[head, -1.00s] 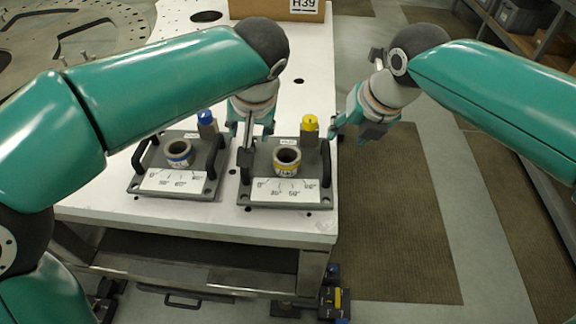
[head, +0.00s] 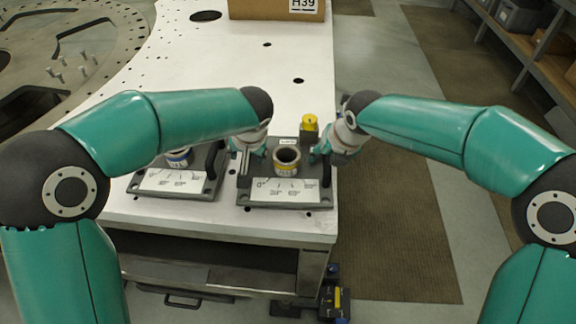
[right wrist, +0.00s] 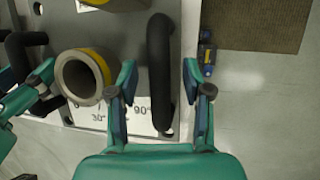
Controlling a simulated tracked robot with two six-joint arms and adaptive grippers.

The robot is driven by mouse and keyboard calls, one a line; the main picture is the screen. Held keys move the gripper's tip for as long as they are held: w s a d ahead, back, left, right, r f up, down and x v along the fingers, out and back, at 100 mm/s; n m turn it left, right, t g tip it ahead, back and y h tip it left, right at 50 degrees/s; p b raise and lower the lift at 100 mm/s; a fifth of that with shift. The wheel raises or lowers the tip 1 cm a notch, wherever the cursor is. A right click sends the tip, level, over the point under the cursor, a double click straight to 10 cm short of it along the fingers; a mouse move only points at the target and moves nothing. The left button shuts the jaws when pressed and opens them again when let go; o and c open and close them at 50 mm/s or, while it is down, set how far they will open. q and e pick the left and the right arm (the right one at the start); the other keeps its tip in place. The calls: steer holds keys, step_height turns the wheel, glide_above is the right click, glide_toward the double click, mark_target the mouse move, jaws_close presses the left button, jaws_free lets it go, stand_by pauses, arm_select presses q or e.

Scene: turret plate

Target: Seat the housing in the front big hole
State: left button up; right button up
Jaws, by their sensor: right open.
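A dark plate (head: 246,199) with a yellow-banded hollow cylinder (head: 287,161), a yellow knob (head: 309,123), a white angle scale and two black handles stands on the white turret plate (head: 225,72). I cannot tell whether this or its blue twin is the housing. My right gripper (head: 322,151) is open at its right handle (head: 326,170). In the right wrist view, that handle (right wrist: 160,70) lies between the open fingers of my right gripper (right wrist: 160,88), nearer the left one. My left gripper (head: 250,158) is at the left handle; its grip is unclear. One big hole (head: 206,16) shows at the back; I see no front one.
A similar dark plate (head: 204,194) with a blue-banded cylinder (head: 179,158) stands just left, partly behind my left arm. A cardboard box (head: 262,9) is at the back. The middle of the turret plate is clear. Shelves (head: 530,50) stand at the right.

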arm_select(q)
jaws_close()
arm_select(e)
jaws_close()
arm_select(q)
steer(key=shift+w+r, duration=0.2)
steer(key=shift+r, duration=0.05)
arm_select(e)
steer(key=shift+w+r, duration=0.15)
steer(key=shift+r, duration=0.15)
